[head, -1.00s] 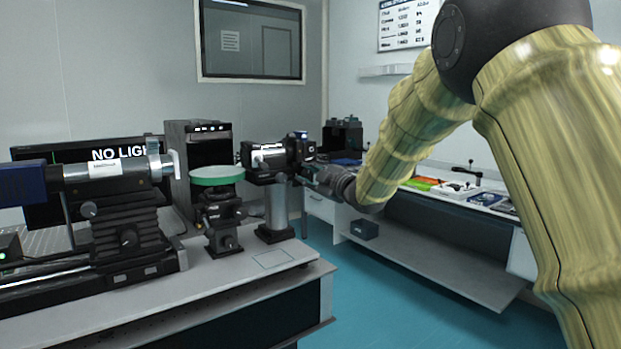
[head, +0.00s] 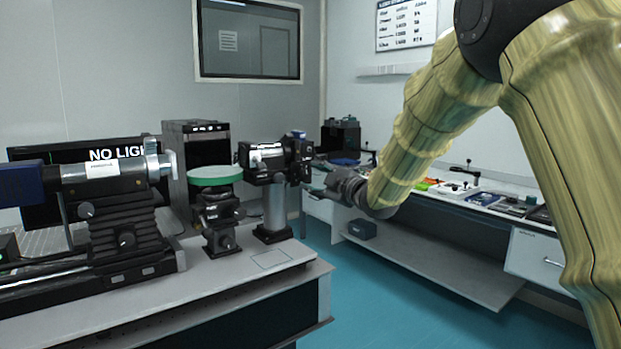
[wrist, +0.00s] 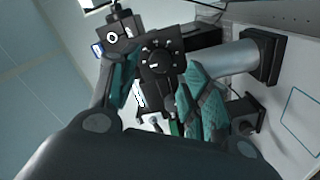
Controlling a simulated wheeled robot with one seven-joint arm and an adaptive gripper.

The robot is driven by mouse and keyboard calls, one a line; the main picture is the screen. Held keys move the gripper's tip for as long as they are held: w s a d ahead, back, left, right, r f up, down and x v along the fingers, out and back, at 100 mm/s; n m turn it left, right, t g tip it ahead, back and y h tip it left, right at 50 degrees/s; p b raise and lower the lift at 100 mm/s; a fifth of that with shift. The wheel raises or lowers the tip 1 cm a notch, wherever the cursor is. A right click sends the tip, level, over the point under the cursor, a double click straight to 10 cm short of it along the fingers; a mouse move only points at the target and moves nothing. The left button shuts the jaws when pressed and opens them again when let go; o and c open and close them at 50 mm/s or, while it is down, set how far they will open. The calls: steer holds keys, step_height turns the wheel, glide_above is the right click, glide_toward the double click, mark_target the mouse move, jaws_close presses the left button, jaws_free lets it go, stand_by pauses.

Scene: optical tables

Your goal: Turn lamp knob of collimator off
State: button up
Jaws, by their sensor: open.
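A black device (head: 262,158) with a silver label is mounted on a grey post at the end of the left table; I take it as the collimator. In the wrist view its round black dial knob (wrist: 158,56) with white marks faces me, a pale pointer line on it. My gripper (head: 318,189) is just right of the device in the head view, its fingers partly hard to make out. In the wrist view my gripper (wrist: 162,70) is open, with teal finger pads on both sides of the view of the knob. Whether they touch it I cannot tell.
A green-topped round stage (head: 215,177) stands left of the post. A silver-tubed instrument (head: 105,178) is farther left, before a monitor (head: 80,152) reading "NO LIGH...". A side bench (head: 480,206) with trays is at the right. Teal floor (head: 385,290) is open between the tables.

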steer(key=v, duration=0.8)
